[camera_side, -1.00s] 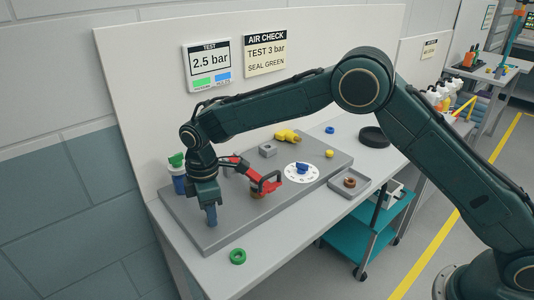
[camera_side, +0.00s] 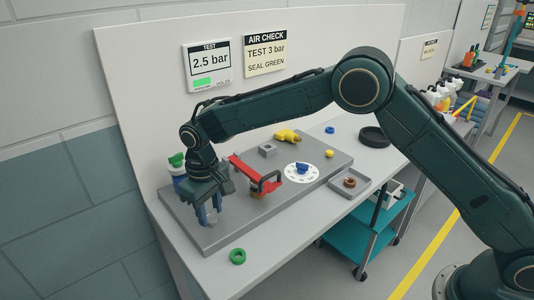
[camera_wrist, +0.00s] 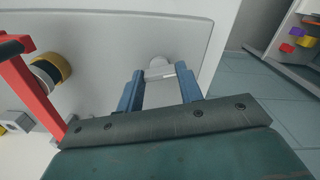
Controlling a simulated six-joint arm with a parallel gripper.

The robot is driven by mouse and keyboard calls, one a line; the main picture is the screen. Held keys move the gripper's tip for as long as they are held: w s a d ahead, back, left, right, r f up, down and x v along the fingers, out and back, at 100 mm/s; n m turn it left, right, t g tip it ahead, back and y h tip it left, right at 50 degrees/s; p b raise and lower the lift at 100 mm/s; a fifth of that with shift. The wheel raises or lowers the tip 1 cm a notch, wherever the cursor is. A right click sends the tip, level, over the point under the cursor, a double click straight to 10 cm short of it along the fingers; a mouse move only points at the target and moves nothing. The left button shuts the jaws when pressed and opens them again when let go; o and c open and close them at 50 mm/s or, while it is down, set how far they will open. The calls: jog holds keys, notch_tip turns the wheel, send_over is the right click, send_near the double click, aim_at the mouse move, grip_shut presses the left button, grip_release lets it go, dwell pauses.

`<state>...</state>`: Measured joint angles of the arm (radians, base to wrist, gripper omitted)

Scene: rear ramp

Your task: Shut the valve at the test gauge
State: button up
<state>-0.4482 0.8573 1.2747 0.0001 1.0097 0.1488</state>
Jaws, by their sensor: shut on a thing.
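My gripper (camera_side: 210,219) points down at the left front of the grey plate (camera_side: 215,237). In the wrist view, my gripper's two blue fingers (camera_wrist: 160,88) stand on either side of a pale grey handle (camera_wrist: 160,72), which I take to be the valve's, and are shut on it. The side view mostly hides this handle behind the fingers. The test gauge (camera_side: 208,62) on the back panel reads 2.5 bar, with a green field lit below the number.
A red lever (camera_side: 250,170) stands close right of my gripper and shows in the wrist view (camera_wrist: 32,92). A green-topped blue part (camera_side: 177,161) is just behind.

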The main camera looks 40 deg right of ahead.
aim_at(211, 213)
jog(key=shift+r+m, duration=0.1)
jog(key=shift+m, duration=1.6)
jog(key=o, duration=1)
notch_tip(211, 213, up, 14)
jog(key=shift+f, duration=0.1)
